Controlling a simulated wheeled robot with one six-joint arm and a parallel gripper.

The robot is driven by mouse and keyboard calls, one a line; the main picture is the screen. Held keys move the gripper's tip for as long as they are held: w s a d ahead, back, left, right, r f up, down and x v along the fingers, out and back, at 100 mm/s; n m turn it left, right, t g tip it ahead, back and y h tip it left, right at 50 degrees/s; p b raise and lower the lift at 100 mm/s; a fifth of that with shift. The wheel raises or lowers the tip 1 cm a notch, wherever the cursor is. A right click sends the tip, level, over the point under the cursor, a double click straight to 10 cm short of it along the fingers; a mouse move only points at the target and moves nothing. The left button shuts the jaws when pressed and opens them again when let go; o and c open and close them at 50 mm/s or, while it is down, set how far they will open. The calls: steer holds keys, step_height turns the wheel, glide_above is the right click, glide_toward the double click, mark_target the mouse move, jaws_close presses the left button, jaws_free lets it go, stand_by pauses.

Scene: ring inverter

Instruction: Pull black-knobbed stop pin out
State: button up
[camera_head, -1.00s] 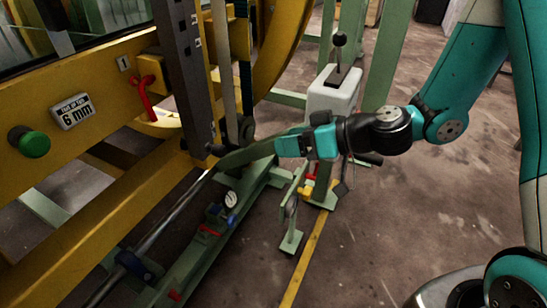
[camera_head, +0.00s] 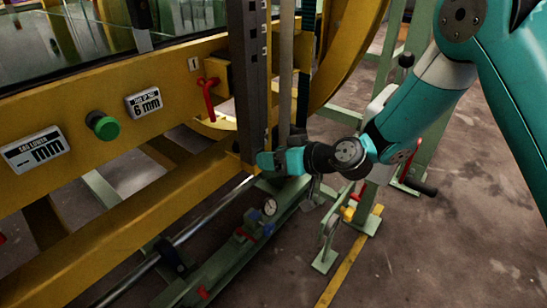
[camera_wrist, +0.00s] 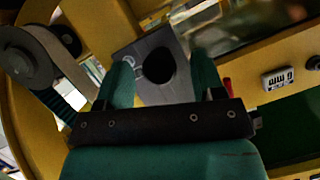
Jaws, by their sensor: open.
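The black knob (camera_wrist: 159,66) of the stop pin shows in the wrist view as a round dark end in front of a grey metal face (camera_wrist: 140,50). It lies between the two green fingers of my gripper (camera_wrist: 162,74), which are open on either side of it. Contact between fingers and knob cannot be made out. In the head view my gripper (camera_head: 266,162) is at the lower part of the dark upright post (camera_head: 247,85) with holes. The knob is hidden there behind the gripper, and the pin's shaft does not show.
A red handle (camera_head: 209,97) is on the yellow frame (camera_head: 60,105) left of the post. A green button (camera_head: 103,126) sits farther left. Below run a steel rod (camera_head: 215,208) and a green rail with a gauge (camera_head: 270,207).

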steer(key=shift+w+a+f, duration=0.1)
steer(key=shift+w+a, duration=0.05)
steer(key=shift+a, duration=0.05)
steer(key=c, duration=1)
steer(key=shift+s+d+b, duration=1)
steer(key=shift+s+d, duration=0.05)
steer(key=shift+d, duration=0.25)
steer(key=shift+s+d+b, duration=1)
steer(key=shift+d+b, duration=0.05)
steer(key=shift+d, duration=0.3)
steer(key=shift+s+d+b, duration=1)
steer(key=shift+s+d, duration=0.05)
steer(key=shift+d, duration=0.25)
